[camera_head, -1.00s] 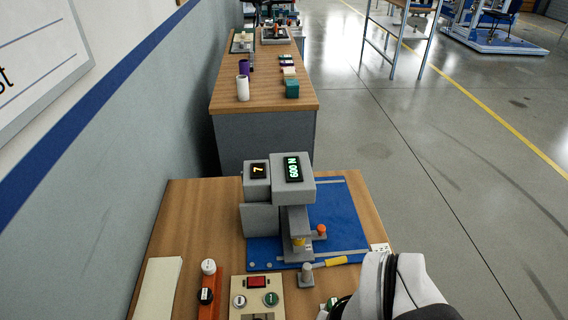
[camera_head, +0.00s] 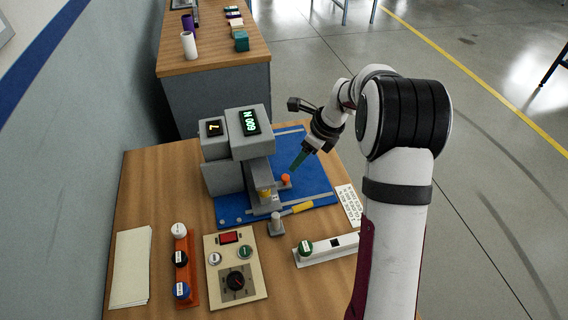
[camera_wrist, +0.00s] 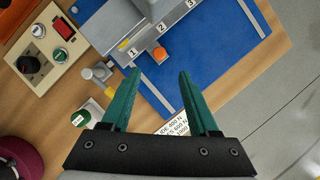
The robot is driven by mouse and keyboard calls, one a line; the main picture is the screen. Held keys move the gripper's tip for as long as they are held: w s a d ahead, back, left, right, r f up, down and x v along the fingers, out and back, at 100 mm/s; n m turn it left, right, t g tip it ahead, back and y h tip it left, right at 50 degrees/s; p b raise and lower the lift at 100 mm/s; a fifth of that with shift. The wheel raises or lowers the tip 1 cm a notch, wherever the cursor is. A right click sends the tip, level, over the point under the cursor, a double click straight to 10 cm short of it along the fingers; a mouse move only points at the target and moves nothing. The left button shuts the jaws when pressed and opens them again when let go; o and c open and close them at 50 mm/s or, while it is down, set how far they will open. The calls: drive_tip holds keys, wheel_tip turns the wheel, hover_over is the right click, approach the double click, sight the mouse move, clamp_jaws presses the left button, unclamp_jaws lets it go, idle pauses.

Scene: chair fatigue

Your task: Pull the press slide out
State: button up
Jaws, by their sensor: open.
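The press (camera_head: 236,150) is a grey machine on a blue base plate (camera_head: 315,180); its displays read "7" and "600 N". The slide (camera_wrist: 155,35) is a grey bar with positions marked 1, 2 and 3 in the wrist view. An orange knob (camera_head: 286,178) sits beside the slide; it also shows in the wrist view (camera_wrist: 160,54). My gripper (camera_head: 294,169) has green fingers and is above the base plate, close to the orange knob. In the wrist view my gripper (camera_wrist: 158,78) is open and empty, with the knob beyond the fingertips.
A control panel (camera_head: 218,278) with a dial, an orange rack (camera_head: 187,272) with several round pieces, and paper sheets (camera_head: 130,266) lie at front left. A white holder (camera_head: 325,249) is nearby.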

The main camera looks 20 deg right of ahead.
sight(286, 176)
drive_tip(key=x, duration=1)
clamp_jaws()
idle(1.0)
